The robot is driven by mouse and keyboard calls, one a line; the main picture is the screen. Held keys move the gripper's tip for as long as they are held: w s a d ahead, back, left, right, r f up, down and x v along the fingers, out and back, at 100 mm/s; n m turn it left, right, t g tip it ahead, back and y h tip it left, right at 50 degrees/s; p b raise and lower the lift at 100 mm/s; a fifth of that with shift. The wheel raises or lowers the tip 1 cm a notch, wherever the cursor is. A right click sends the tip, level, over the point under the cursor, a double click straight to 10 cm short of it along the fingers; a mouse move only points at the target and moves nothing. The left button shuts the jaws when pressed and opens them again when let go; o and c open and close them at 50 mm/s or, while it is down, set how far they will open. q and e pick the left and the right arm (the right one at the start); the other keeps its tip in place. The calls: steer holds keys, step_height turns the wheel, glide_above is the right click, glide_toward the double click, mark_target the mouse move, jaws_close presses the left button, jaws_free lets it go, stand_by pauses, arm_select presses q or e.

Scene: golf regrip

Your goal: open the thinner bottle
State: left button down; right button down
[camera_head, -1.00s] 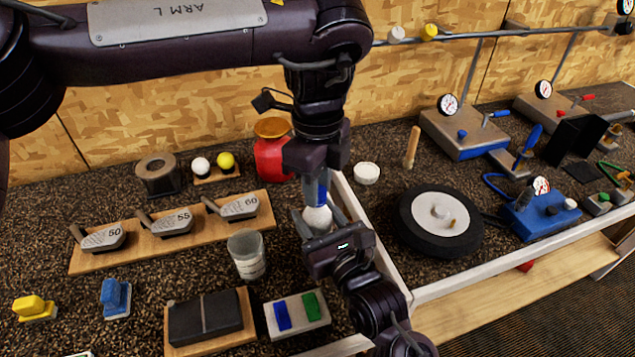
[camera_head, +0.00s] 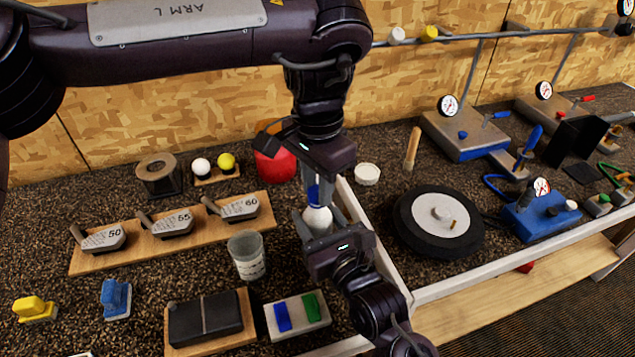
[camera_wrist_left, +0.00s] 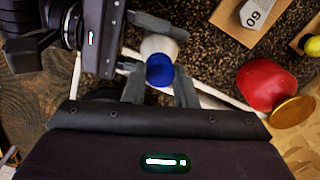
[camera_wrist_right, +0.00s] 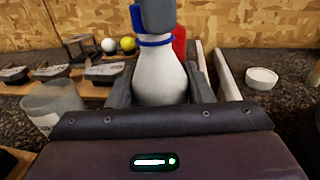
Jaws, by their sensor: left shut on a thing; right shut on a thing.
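The thinner bottle is white (camera_head: 318,221) with a blue cap (camera_wrist_left: 160,70). It stands upright between the fingers of my right gripper (camera_head: 321,222), which is shut around its body. My left gripper (camera_head: 316,190) comes from above and is shut on the blue cap. In the right wrist view the white body (camera_wrist_right: 160,80) fills the space between the fingers. A blue band (camera_wrist_right: 156,42) shows at its neck, and grey left fingers hide most of the cap. The wider red bottle (camera_head: 275,165) is behind, partly covered by my left gripper; its gold lid shows in the left wrist view (camera_wrist_left: 294,112).
A clear cup (camera_head: 246,255) stands left of the bottle, before a wooden rack (camera_head: 150,242) of club heads. A white rail (camera_head: 362,232) runs just to the right. Beyond it are a wheel (camera_head: 438,222) and a small white dish (camera_head: 367,174).

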mark_target(317, 191)
arm_select(q)
steer(key=shift+r, duration=0.15)
steer(key=shift+r, duration=1)
steer(key=shift+r, duration=0.1)
steer(key=shift+r, duration=1.9)
arm_select(e)
steer(key=c, duration=0.6)
jaws_free()
